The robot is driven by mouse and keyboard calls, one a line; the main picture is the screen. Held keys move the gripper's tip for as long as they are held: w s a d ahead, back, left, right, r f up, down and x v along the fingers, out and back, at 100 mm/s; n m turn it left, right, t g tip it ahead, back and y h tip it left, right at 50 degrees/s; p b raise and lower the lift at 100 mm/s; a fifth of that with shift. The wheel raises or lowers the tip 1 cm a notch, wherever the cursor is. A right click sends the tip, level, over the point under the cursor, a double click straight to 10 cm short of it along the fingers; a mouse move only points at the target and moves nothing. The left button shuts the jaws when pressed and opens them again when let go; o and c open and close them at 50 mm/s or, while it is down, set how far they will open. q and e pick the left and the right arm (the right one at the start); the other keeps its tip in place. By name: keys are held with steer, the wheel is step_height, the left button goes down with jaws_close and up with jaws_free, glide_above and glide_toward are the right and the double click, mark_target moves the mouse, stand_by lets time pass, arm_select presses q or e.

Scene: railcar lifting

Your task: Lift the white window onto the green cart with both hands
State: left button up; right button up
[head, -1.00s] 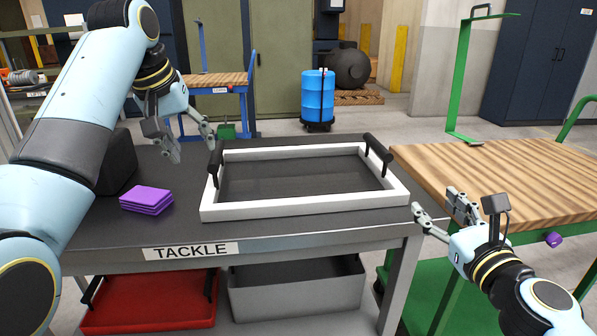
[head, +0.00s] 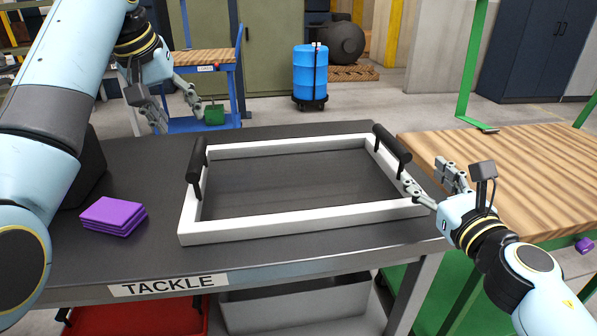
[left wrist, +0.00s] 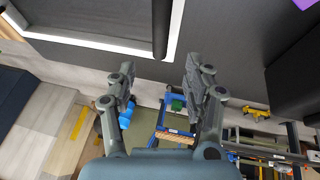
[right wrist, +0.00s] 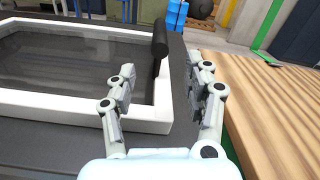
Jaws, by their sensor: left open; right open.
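The white window (head: 300,219), a rectangular frame with a dark pane, lies flat on the grey table. It has a black handle (head: 196,163) on its left side and another black handle (head: 392,143) on its right side. My left gripper (head: 176,112) is open and empty, above and behind the table's left part, apart from the left handle. My right gripper (head: 424,180) is open beside the window's right side, near the right handle but not holding it; the right wrist view (right wrist: 165,80) shows the handle just ahead. The green cart (head: 540,165) with a wooden top stands at the right.
The table (head: 270,268) carries a TACKLE label. Purple cloths (head: 114,215) and a dark box lie at its left. A green post (head: 472,70) rises from the cart. The visible wooden top is bare. A blue barrel (head: 310,72) stands behind.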

mark_target(199, 143)
arm_select(q)
steer(key=x, duration=1.1)
arm_select(e)
steer(key=w, duration=0.3)
steer(key=w+a, duration=0.1)
steer(key=w, duration=0.3)
steer(key=w+a, duration=0.1)
steer(key=w, duration=0.2)
steer(key=shift+w, duration=0.35)
arm_select(q)
jaws_close()
arm_select(e)
jaws_close()
arm_select(q)
steer(key=shift+w+r, duration=0.15)
steer(key=shift+r, duration=0.15)
arm_select(e)
steer(key=shift+w+r, duration=0.15)
steer(key=shift+r, duration=0.1)
